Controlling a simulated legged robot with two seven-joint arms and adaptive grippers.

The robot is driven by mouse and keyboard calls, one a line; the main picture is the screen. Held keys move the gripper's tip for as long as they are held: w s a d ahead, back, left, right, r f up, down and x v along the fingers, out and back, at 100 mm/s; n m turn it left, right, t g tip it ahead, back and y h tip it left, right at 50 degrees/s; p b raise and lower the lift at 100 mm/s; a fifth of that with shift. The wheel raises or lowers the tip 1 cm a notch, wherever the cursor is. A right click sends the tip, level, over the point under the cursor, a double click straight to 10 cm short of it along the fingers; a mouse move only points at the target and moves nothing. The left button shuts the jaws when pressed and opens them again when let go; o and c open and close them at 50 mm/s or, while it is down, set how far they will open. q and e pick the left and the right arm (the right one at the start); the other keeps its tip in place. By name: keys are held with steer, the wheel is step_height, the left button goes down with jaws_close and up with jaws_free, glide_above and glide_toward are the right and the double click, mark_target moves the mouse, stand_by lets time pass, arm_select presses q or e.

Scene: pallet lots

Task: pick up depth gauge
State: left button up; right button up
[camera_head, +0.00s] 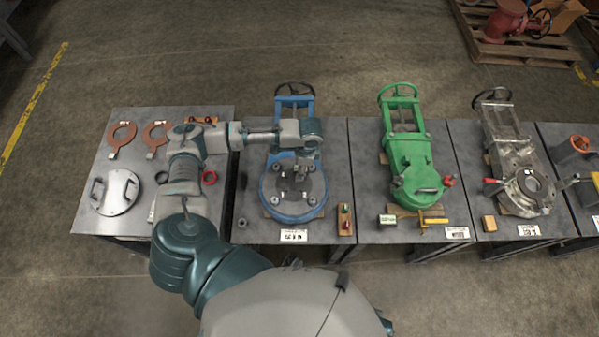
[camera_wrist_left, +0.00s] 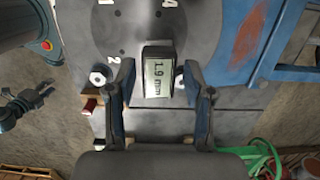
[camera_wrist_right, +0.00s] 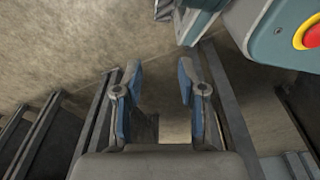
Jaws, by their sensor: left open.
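The depth gauge (camera_wrist_left: 158,78) is a small dark block whose display reads "1.9 mm". In the left wrist view it is upon the grey round cover of the blue valve (camera_head: 292,205). My left gripper (camera_wrist_left: 158,68) is open, with one finger on each side of the gauge and visible gaps between. In the head view the left arm reaches over the blue valve, and its wrist partly hides the gauge area. My right gripper (camera_wrist_right: 159,68) is open and empty, above the floor beside metal frames; the head view does not show it.
Bolts stand on the cover around the gauge. A green valve (camera_head: 415,165) is on the table to the right. A grey disc with handles (camera_head: 116,191) lies on the left table.

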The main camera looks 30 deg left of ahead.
arm_select(q)
steer(key=f, duration=0.4)
steer(key=shift+d+b, duration=0.25)
steer(key=shift+b, duration=0.1)
steer(key=shift+f, duration=0.15)
steer(key=shift+s+a, duration=0.1)
steer(key=shift+a, duration=0.25)
steer(key=shift+a+f, duration=0.1)
steer(key=shift+a, duration=0.15)
steer(key=c, duration=0.7)
jaws_close()
steer(key=shift+d+r, duration=0.2)
steer(key=shift+d, duration=0.3)
arm_select(e)
steer(key=shift+w+d+r, duration=0.15)
steer(key=shift+w+r, duration=0.6)
steer(key=shift+w, duration=0.1)
